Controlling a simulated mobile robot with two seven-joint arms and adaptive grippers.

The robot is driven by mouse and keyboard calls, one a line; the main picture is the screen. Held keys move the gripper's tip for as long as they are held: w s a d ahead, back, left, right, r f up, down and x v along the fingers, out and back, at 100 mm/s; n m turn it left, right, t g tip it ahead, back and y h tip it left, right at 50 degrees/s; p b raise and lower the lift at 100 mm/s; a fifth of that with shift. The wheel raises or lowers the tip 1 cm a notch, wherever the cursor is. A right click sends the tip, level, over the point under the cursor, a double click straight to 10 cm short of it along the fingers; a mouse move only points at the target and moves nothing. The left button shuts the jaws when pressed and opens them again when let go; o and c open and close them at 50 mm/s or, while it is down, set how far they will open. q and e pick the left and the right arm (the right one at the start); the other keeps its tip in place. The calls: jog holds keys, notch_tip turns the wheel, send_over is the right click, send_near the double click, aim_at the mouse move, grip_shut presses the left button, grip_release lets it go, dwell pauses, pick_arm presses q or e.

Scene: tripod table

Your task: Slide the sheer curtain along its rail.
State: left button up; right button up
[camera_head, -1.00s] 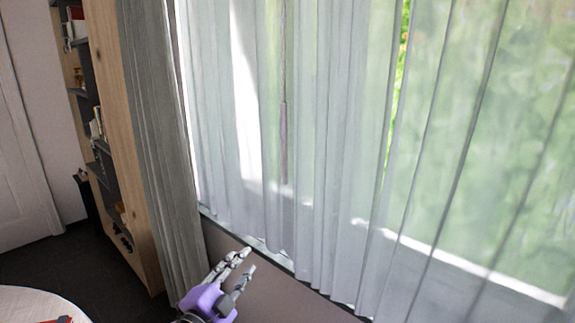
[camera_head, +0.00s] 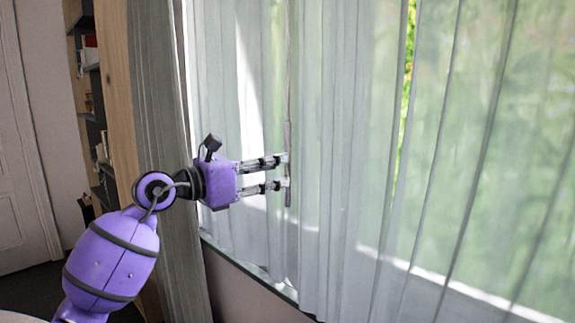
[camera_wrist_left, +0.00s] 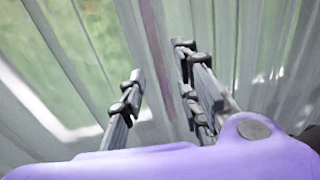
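The sheer curtain (camera_head: 345,150) hangs in pale, see-through folds across the window; its rail is out of view. A thin grey-mauve wand (camera_head: 289,115) hangs upright against the curtain. My left gripper (camera_head: 286,171), purple with grey fingers, points right, and its fingertips reach the wand's lower part in the picture. Its two fingers are apart, one above the other. In the left wrist view, the wand (camera_wrist_left: 155,45) shows as a strip between the open fingers (camera_wrist_left: 158,65), with curtain folds behind. I cannot tell whether the fingers touch it. My right gripper is not in view.
A thicker grey curtain (camera_head: 158,110) hangs at the left, behind my left arm. A wooden bookshelf (camera_head: 117,90) and a white door (camera_head: 20,160) stand further left. A pale round table edge (camera_head: 22,317) shows at the bottom left.

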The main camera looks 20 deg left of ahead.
aim_at(288, 166)
pick_arm(q)
jog(key=x, duration=0.4)
jog(key=shift+w+d+p, duration=0.25)
jog(key=shift+w+p, duration=0.05)
jog(key=shift+w, duration=0.05)
jog(key=shift+c, duration=0.2)
grip_shut()
